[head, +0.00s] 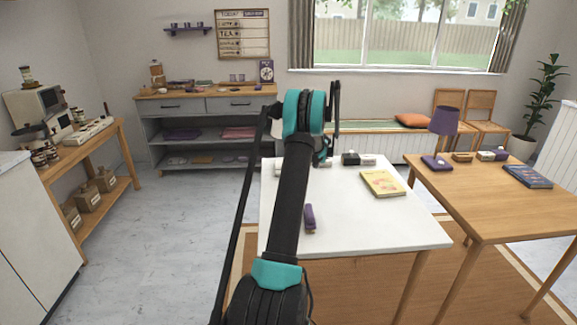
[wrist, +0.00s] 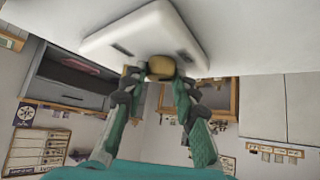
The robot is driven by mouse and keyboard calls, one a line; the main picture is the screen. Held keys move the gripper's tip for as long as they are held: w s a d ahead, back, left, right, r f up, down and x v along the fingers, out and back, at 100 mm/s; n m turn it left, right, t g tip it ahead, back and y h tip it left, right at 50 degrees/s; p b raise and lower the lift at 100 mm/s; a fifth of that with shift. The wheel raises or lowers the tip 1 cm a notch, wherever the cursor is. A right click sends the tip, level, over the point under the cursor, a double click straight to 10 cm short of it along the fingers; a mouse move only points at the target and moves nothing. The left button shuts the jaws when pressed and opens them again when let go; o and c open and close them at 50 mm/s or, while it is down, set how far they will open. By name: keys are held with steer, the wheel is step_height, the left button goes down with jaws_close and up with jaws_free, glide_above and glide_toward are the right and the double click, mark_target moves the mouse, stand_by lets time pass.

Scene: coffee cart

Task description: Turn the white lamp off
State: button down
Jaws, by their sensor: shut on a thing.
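In the wrist view, which is upside down, a broad white body (wrist: 125,35), apparently the white lamp's base, rests on the white table. A tan-gold knob (wrist: 161,67) sits at its edge, and my gripper (wrist: 161,72) is shut on it, one fingertip on each side. In the head view my arm covers most of this spot. Only a white piece (head: 279,167) shows to the left of the arm at the table's far side. The lamp's shade and whether it is lit cannot be made out.
The white table (head: 370,228) also holds a yellow book (head: 383,183), a purple item (head: 309,218) and a small black box (head: 350,158). A purple lamp (head: 443,122) stands on the wooden table (head: 500,205) at right. The floor at left (head: 165,235) is clear.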

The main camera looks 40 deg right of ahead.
steer(key=shift+s, duration=0.1)
steer(key=c, duration=1.2)
jaws_free()
steer(key=v, duration=1.2)
